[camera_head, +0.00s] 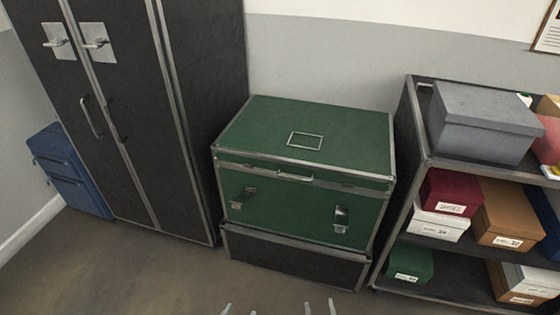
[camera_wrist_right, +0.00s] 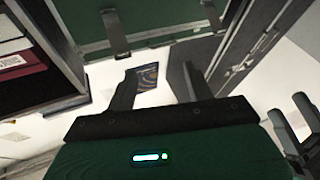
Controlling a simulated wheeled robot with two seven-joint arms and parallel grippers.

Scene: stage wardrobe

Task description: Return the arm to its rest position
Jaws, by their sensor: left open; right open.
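My left gripper (camera_head: 239,311) shows only as two pale fingertips at the bottom edge of the head view, apart and empty. My right gripper (camera_head: 320,308) shows the same way just to its right, tips apart. In the right wrist view my right gripper (camera_wrist_right: 154,82) has its two dark fingers spread with nothing held between them. Another pair of grey fingers (camera_wrist_right: 290,118) shows at the right edge there, seemingly my left gripper. Both arms are otherwise out of the head view.
A green trunk (camera_head: 340,155) with a closed lid stands on a black case (camera_head: 290,262) ahead. A tall black wardrobe (camera_head: 170,130) stands left, with a blue case (camera_head: 70,170) beyond it. A shelf rack (camera_head: 403,160) with several boxes stands right. Floor (camera_head: 130,270) is clear front left.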

